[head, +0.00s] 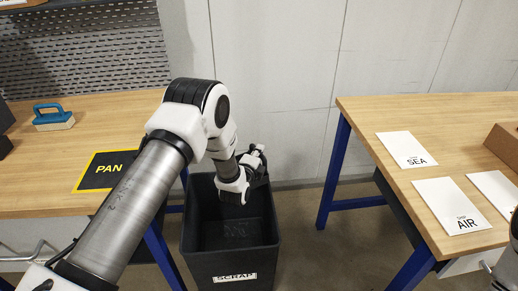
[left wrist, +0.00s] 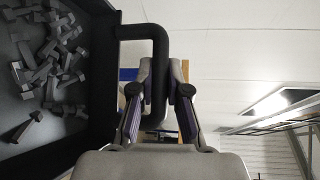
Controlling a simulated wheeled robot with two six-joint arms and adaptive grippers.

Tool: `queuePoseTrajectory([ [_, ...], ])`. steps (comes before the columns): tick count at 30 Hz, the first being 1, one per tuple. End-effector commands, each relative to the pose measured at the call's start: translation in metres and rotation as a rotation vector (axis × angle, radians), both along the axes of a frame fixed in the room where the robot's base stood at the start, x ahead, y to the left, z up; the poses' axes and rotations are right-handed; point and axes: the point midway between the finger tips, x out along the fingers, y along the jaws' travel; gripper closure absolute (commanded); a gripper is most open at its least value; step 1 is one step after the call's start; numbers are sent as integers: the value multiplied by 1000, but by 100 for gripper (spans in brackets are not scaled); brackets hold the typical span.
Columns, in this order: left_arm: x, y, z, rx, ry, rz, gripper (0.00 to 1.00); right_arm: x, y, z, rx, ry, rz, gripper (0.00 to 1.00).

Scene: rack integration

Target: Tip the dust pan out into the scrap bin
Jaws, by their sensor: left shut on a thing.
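The dark scrap bin (head: 232,262), labelled SCRAP, stands open on the floor between the two tables. My left gripper (head: 247,180) is over the rear right part of its opening. In the left wrist view my left gripper (left wrist: 161,80) is shut on the black looped handle (left wrist: 160,38) of the dust pan (left wrist: 103,65). Several grey scraps (left wrist: 40,75) show inside the pan. The pan is hard to make out in the head view against the dark bin.
A yellow-bordered black PAN mat (head: 107,168) and a blue-handled brush (head: 53,117) lie on the left table (head: 45,190). The right table (head: 420,115) holds white SEA (head: 405,148) and AIR (head: 452,203) sheets and a cardboard box (head: 505,143). Blue table legs flank the bin.

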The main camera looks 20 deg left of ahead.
Motion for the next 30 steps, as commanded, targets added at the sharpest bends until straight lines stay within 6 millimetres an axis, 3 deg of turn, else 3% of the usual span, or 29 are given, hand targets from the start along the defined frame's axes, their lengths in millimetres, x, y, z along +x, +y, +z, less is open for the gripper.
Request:
queuePoseTrajectory([
  [1,0,0,-16,0,0,0,100,0,0,-14,0,0,0,56],
  [5,-1,2,-33,-8,-10,1,100,0,0,-27,0,0,0,56],
  [15,-36,27,9,-253,-351,3,100,0,0,-54,0,0,0,56],
  [24,-74,54,26,-462,-642,0,100,0,0,-90,0,0,0,56],
  [30,-84,61,25,-518,-718,0,100,0,0,-126,0,0,0,56],
])
